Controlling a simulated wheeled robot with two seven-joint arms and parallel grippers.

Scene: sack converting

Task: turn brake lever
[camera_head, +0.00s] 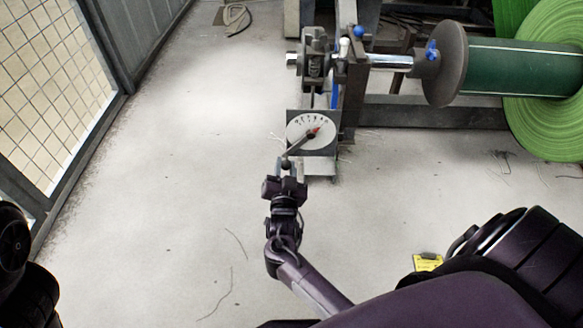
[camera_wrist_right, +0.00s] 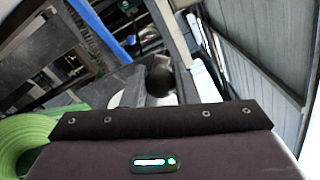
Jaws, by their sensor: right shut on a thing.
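The brake lever (camera_head: 297,151) is a short bar on a round white dial (camera_head: 300,124) with markings and a red pointer. The bar slants down-left from the dial's middle and ends in a dark knob. My right gripper (camera_head: 287,168) is shut on the knob end of the lever, below the dial. In the right wrist view the dark round knob (camera_wrist_right: 160,76) shows just beyond the gripper body, which hides much of the fingers. A dark part of my left arm shows at the lower left edge, but its gripper is out of view.
The dial sits on a machine stand with a steel shaft (camera_head: 390,61), a dark round flange (camera_head: 446,63) and a large green roll (camera_head: 550,85) to the right. A mesh fence (camera_head: 55,85) runs along the left. Open floor (camera_head: 180,150) lies between.

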